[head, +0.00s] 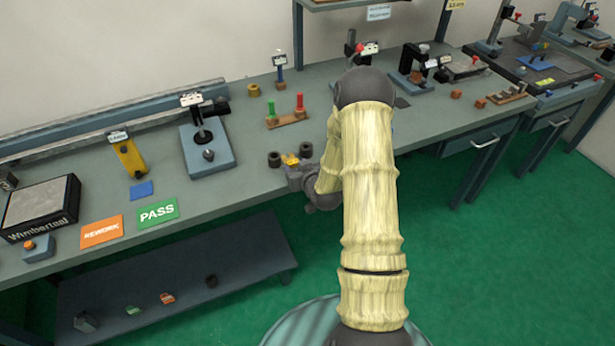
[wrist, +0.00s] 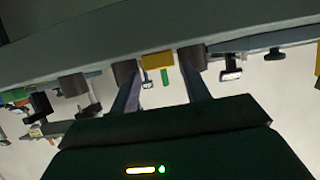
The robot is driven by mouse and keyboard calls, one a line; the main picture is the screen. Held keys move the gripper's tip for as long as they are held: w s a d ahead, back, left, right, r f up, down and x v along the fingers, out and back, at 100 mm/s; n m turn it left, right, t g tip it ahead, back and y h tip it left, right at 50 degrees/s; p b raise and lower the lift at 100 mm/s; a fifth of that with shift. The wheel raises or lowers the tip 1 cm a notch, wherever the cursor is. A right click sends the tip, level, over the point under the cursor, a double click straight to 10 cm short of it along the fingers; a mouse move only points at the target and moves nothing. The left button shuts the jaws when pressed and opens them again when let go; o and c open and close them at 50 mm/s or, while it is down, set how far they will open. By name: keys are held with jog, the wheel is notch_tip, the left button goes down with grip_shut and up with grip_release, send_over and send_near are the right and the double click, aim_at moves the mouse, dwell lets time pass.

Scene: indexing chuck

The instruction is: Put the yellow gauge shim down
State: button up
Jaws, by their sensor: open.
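The yellow gauge shim (head: 290,160) is a small yellow piece low on the bench, close to its front edge, just beyond my gripper (head: 291,170). The wrist view is upside down. There the shim (wrist: 157,61) shows between the two spread fingers of my gripper (wrist: 162,88), with gaps on both sides. The jaws are open. The shim looks as if it rests on the bench, but its underside is not clear. A dark cylinder (head: 274,159) is left of the shim and another (head: 306,150) is right of it.
A rack with red and green pegs (head: 286,118) stands behind the shim. A blue-grey gauge stand (head: 209,152) is to the left. The green PASS card (head: 158,212) and orange REWORK card (head: 101,230) lie further left. Bare bench (head: 232,190) lies between the stand and my gripper.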

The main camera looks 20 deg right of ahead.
jog(key=b+v, duration=0.1)
jog(key=v, duration=0.8)
jog(key=shift+s, duration=0.25)
jog(key=shift+r, duration=0.1)
jog(key=s+a+r+g, duration=0.4)
jog(key=s+a+g, duration=0.1)
jog(key=s, duration=0.4)
jog(key=s+a+r+g, duration=0.5)
jog(key=s+a, duration=0.1)
jog(key=s, duration=0.2)
jog(key=shift+s+a+g, duration=0.35)
jog(key=shift+g, duration=0.05)
jog(key=shift+w+r, duration=0.1)
jog(key=shift+c, duration=1.2)
jog(key=shift+d, duration=0.1)
